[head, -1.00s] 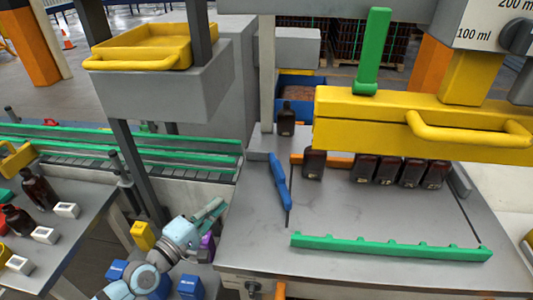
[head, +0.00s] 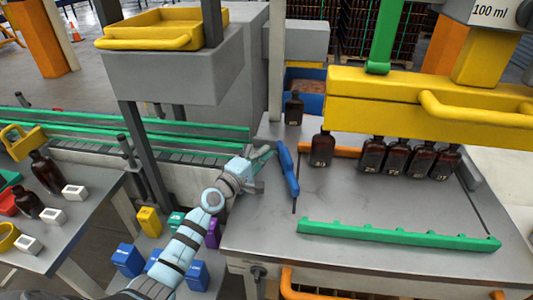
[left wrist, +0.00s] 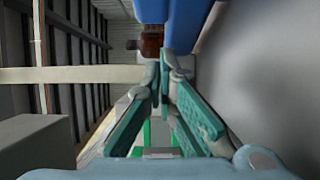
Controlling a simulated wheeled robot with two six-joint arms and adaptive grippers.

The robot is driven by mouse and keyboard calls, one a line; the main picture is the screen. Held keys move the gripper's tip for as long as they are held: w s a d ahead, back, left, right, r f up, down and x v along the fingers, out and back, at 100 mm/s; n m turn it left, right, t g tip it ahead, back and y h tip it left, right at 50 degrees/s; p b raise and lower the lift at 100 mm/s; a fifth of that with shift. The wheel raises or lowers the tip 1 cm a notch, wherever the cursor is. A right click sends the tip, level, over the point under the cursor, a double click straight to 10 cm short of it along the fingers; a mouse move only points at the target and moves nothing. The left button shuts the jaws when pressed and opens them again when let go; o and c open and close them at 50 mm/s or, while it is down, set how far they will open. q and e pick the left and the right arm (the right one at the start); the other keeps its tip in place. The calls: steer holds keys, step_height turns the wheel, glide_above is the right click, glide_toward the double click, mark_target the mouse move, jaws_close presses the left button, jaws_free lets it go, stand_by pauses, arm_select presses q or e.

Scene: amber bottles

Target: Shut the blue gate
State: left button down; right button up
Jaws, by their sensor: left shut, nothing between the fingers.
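The blue gate (head: 288,168) is a narrow blue bar at the left side of the grey table, running front to back and angled slightly. My left gripper (head: 266,155) is shut and empty, just left of the gate near its far half. In the left wrist view, the fingertips (left wrist: 164,66) are together right below the blue gate (left wrist: 185,22); I cannot tell if they touch it. One amber bottle (head: 294,108) stands behind the gate's far end, and another (head: 322,148) stands to its right. My right gripper is not in view.
Several amber bottles (head: 397,157) stand in a row under the yellow press head (head: 390,97). An orange bar (head: 347,150) lies behind the bottles. A green notched rail (head: 395,235) lies at the front. The table (head: 355,195) between is clear. A conveyor (head: 160,145) runs at left.

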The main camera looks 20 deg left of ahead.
arm_select(q)
steer(key=shift+w+d+f, duration=0.1)
steer(key=shift+w+d, duration=0.1)
steer(key=shift+w, duration=0.75)
steer(key=shift+s, duration=0.1)
steer(key=shift+w+b, duration=0.2)
steer(key=shift+b, duration=0.15)
steer(key=shift+w+d+b, duration=0.5)
steer(key=shift+w+b, duration=0.15)
steer(key=shift+w, duration=0.25)
steer(key=shift+w+d, duration=0.1)
steer(key=shift+w, duration=0.1)
steer(key=shift+s, duration=0.1)
